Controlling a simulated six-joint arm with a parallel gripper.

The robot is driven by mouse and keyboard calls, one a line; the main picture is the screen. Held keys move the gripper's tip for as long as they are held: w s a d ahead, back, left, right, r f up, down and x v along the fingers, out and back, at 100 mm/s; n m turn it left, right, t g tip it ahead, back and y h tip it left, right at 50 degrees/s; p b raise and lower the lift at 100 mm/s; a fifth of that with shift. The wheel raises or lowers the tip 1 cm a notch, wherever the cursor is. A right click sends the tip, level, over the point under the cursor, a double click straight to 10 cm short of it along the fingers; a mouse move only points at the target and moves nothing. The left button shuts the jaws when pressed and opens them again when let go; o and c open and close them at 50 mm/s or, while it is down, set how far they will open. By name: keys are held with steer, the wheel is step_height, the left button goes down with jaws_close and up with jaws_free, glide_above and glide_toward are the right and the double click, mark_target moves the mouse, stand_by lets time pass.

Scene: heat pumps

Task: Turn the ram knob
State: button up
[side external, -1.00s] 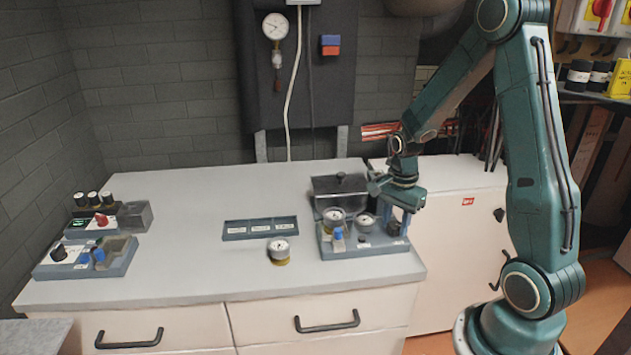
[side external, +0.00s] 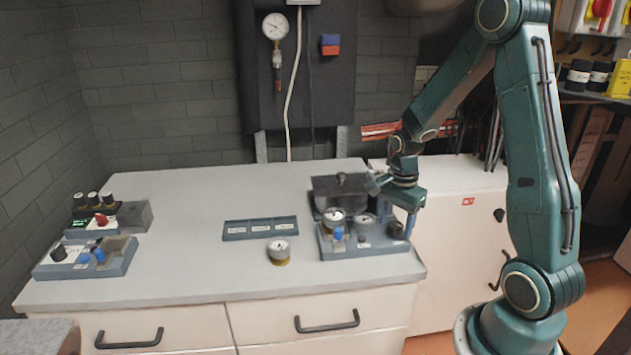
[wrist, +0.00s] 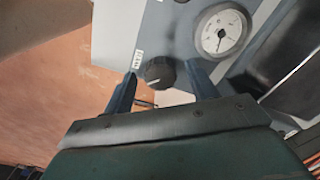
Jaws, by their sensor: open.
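The ram knob (wrist: 158,74) is black and round with a pale pointer line, and a small printed label, apparently RAM, is beside it in the wrist view. It sits at the right end of the grey-blue pump unit (side external: 365,251) on the bench, where the side view shows it small and dark (side external: 396,231). My gripper (wrist: 161,70) is open, with one blue finger on each side of the knob in the wrist view. I cannot tell whether either finger touches it. In the side view my gripper (side external: 408,228) points down at the unit's right end.
A round gauge (wrist: 222,32) is close to the knob on the same unit. A loose gauge (side external: 280,251) and a labelled tray (side external: 260,237) are further left. Other knob panels (side external: 88,260) are at the bench's far left. The bench middle is mostly clear.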

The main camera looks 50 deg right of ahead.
mark_target(395, 225)
step_height(395, 225, up, 14)
stand_by(0.7)
stand_by(0.4)
steer(key=s+a+r+n+t, duration=0.2)
steer(key=s+a+n, duration=0.3)
steer(key=a+n, duration=0.4)
steer(key=s+a+r+n+t, duration=0.3)
steer(key=s+a+r+n, duration=0.2)
steer(key=a+n, duration=0.3)
steer(key=shift+s+a+n+t, duration=0.35)
steer(key=shift+s+n, duration=0.45)
steer(key=shift+n, duration=0.8)
steer(key=shift+w, duration=0.1)
stand_by(0.6)
